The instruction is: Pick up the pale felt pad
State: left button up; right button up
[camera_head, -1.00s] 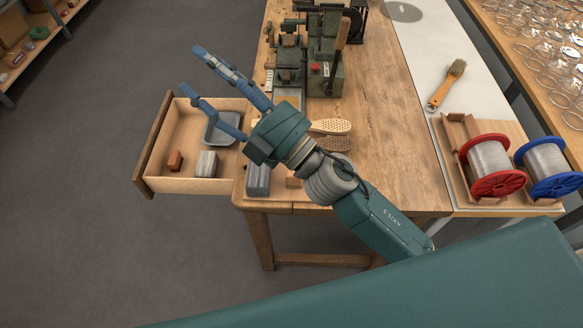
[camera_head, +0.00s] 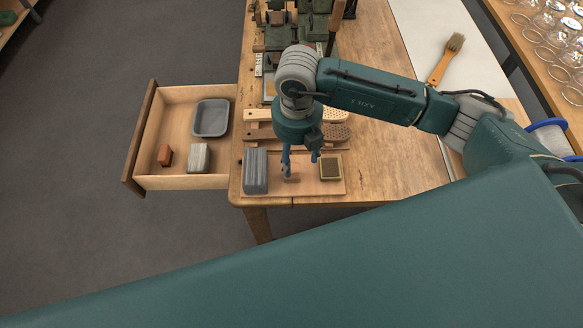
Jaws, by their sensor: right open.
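My right gripper (camera_head: 301,168) points down over a thin wooden board (camera_head: 307,187) at the front of the bench, its blue fingers apart and empty. A small tan piece (camera_head: 291,179) lies on the board by the left fingertip, partly hidden; it may be the pale felt pad, but I cannot tell for sure. A grey ribbed block (camera_head: 255,170) stands at the board's left end. A dark-topped block with a pale rim (camera_head: 330,168) lies right of the fingers. My left gripper is not in view.
An open drawer (camera_head: 179,183) at left holds a grey tray (camera_head: 211,118), a red-brown block (camera_head: 165,155) and a pale grey block (camera_head: 199,157). Perforated wooden brush bodies (camera_head: 338,132) lie behind the gripper. A green machine (camera_head: 283,37) stands farther back. A brush (camera_head: 447,60) lies at right.

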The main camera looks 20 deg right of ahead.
aim_at(292, 167)
notch_tip(292, 167, down, 3)
jog(key=f+p, duration=0.2)
jog(key=f, duration=0.1)
jog(key=w+f+p, duration=0.1)
jog(key=shift+a+f, duration=0.3)
jog(key=shift+w+f, duration=0.1)
jog(key=shift+f, duration=0.25)
grip_shut()
